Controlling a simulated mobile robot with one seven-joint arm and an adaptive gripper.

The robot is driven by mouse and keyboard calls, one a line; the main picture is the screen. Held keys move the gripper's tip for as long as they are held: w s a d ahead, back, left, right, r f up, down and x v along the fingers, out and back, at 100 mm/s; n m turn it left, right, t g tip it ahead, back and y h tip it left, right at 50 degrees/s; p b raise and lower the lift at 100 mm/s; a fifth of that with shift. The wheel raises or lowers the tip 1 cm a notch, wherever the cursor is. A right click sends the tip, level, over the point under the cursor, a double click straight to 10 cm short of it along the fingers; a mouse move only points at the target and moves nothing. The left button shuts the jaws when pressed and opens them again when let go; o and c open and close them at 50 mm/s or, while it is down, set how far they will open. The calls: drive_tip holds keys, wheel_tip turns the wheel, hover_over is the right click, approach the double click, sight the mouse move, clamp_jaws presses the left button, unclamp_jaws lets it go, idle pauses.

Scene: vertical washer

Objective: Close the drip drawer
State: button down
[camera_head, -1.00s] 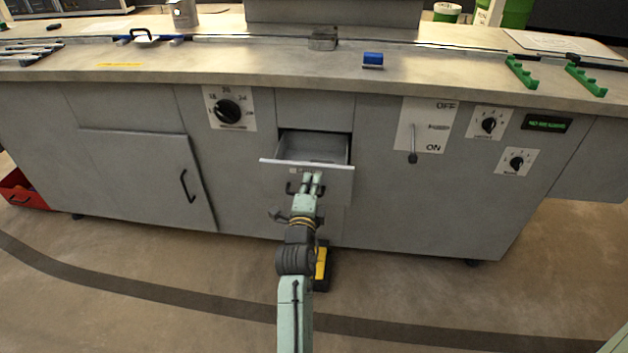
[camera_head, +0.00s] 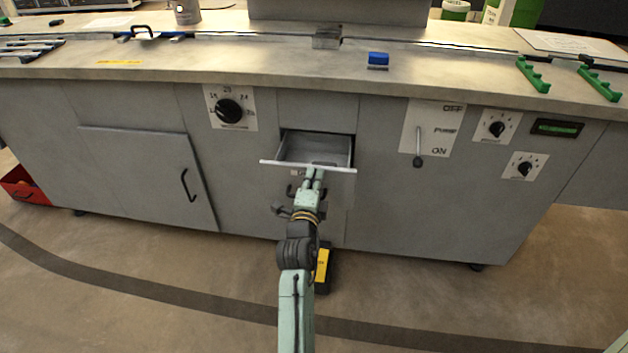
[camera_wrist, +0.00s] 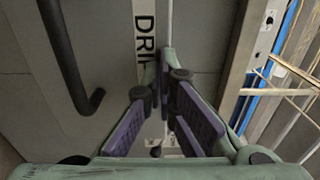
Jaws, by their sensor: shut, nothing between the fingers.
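The drip drawer (camera_head: 325,150) is a grey drawer in the middle of the cabinet front. It stands open, and its empty-looking inside shows behind a light front rim (camera_head: 275,163). My gripper (camera_head: 314,172) is shut and empty at the front of the drawer, just below the rim. In the wrist view my gripper's fingers (camera_wrist: 165,75) lie close over the drawer front, beside a white label (camera_wrist: 145,25) that reads "DRI" and is partly covered. A black bar handle (camera_wrist: 62,55) is left of the fingers. I cannot tell whether the fingertips touch the front.
A cabinet door with a black handle (camera_head: 186,185) is left of the drawer. A yellow and black object (camera_head: 323,268) is on the floor by my arm. The floor in front is mostly clear.

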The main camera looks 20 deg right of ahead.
drive_tip(key=b+x, duration=0.8)
drive_tip(key=x, duration=0.8)
drive_tip(key=shift+w+d+r, duration=0.15)
drive_tip(key=shift+w+d, duration=0.05)
drive_tip(key=shift+w, duration=0.15)
drive_tip(key=shift+r, duration=0.15)
